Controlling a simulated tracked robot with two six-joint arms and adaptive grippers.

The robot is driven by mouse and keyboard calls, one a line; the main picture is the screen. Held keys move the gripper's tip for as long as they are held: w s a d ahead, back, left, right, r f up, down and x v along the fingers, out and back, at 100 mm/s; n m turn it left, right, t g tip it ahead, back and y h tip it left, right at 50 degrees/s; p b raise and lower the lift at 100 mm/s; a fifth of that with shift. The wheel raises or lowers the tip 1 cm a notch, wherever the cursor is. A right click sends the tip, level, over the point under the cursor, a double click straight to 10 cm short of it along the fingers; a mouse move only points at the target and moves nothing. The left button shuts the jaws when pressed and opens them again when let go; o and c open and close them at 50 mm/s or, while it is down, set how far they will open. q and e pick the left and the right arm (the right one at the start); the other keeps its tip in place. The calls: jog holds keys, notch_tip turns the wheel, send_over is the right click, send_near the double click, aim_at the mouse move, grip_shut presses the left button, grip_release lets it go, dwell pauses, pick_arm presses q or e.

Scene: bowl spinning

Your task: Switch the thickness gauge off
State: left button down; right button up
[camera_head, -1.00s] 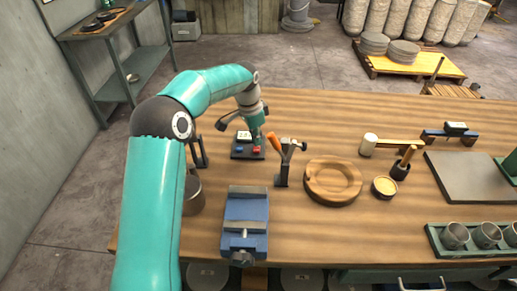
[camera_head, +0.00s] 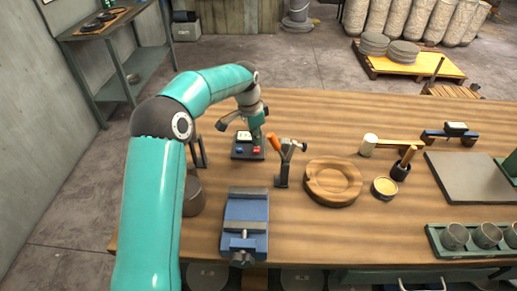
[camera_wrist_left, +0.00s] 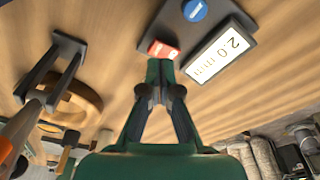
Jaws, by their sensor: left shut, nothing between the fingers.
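The thickness gauge (camera_head: 247,154) is a dark box on the bench with a lit white display (camera_head: 244,136), a blue button (camera_head: 239,150) and a red button (camera_head: 257,149). In the left wrist view the display (camera_wrist_left: 220,52) is lit and reads about 2.0 mm. My left gripper (camera_head: 258,143) is shut and empty, pointing down at the red button. In the left wrist view its fingertips (camera_wrist_left: 160,68) are right at the red button (camera_wrist_left: 160,49); I cannot tell whether they touch it. The blue button (camera_wrist_left: 194,10) is clear. My right gripper is not in view.
A dark cup (camera_head: 192,195) sits beside my left arm.

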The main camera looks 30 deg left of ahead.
aim_at(257, 150)
pick_arm(q)
jog(key=shift+f+b, duration=0.9)
jog(key=shift+f, duration=0.45)
dwell(0.5)
jog(key=shift+r, duration=0.1)
jog(key=shift+r+p, duration=3.05)
jog(key=shift+r, duration=0.45)
jog(key=shift+f, duration=0.1)
